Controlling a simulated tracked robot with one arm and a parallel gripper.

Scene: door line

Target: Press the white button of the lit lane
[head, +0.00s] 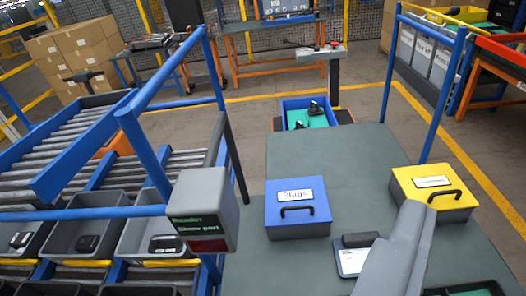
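I cannot make out a white button or a lit lane lamp in the head view. Roller lanes (62,134) with blue rails slope down at the left. Grey bins (140,238) with dark parts in them stand in a row below, with yellow strips at their front edges. A grey reader box (203,212) with a dark sign of green and white text hangs on the frame at their right. A grey smooth shape at the bottom right looks like part of my own arm. My gripper's fingers do not show.
A grey-green table fills the lower right, bearing a blue box labelled "Plugs" (298,215), a yellow-lidded box (432,187) and a small pale device (351,260). A blue tray (308,105) stands behind. Blue posts rise on both sides. Open floor (255,115) lies beyond.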

